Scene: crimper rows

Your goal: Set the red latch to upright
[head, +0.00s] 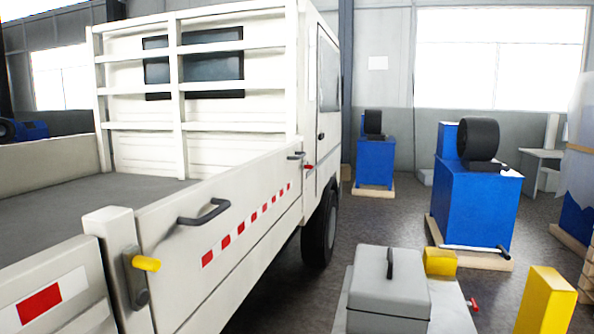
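A small red-tipped latch (308,167) is at the far end of the white truck's side panel (240,215), below a dark handle. Its red grip appears to stick out sideways, roughly level, but it is small and its exact angle is hard to tell. A yellow-gripped latch (146,263) on a grey bracket is at the near post; its grip lies nearly level. Another small red handle (473,304) shows low beside the grey box. Neither of my grippers is in view.
A grey lidded box (390,285) stands at the lower centre right, with yellow blocks (440,262) (546,300) near it. Blue machines (476,205) (375,160) stand on pallets at the right. Floor is open between truck and machines.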

